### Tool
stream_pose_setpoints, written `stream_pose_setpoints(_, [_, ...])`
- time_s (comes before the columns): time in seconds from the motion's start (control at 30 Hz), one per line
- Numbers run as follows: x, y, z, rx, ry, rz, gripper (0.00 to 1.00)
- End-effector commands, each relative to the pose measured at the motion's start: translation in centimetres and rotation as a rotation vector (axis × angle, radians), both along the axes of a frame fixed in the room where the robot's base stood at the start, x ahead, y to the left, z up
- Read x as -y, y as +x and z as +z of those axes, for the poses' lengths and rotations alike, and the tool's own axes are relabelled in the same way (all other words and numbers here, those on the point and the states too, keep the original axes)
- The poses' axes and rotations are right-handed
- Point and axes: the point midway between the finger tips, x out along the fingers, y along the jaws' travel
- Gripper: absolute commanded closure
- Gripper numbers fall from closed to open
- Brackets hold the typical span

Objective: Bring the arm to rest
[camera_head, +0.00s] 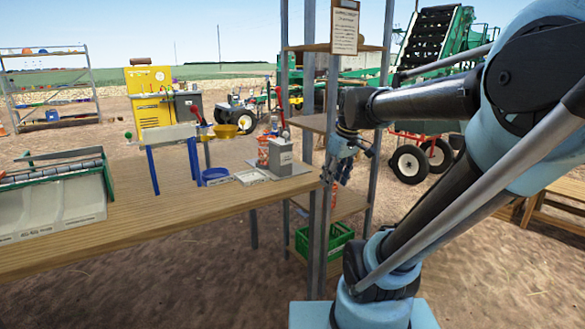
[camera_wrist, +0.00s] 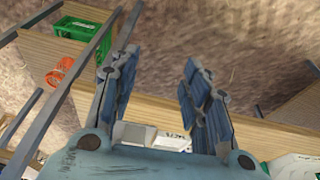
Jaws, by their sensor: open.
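My gripper (camera_head: 345,160) hangs at the end of my arm near the right end of the wooden workbench (camera_head: 130,235), in front of the shelf rack. In the wrist view my gripper (camera_wrist: 155,90) has its two blue fingers spread apart, with nothing between them but the ground and the bench edge behind. It is open and empty. In the head view the fingers are small and partly hidden by the wrist. My arm is bent, with the forearm reaching left from the elbow at the upper right.
A metal-post shelf rack (camera_head: 322,200) stands close to my gripper, with a green crate (camera_head: 325,240) low on it. A green machine (camera_head: 435,45) is behind. Bare ground lies in front of the bench.

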Motion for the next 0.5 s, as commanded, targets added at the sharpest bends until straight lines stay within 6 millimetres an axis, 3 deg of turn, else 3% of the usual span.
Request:
stream_pose_setpoints(0.03, [0.8,-1.6,-1.4,-0.008,-0.004,-0.057,0.57])
stream_pose_setpoints(0.3, [4.0,-8.4,-8.6,-0.043,-0.016,-0.374,0.57])
stream_pose_setpoints(0.5, [5.4,-11.8,-12.7,-0.055,-0.021,-0.547,0.57])
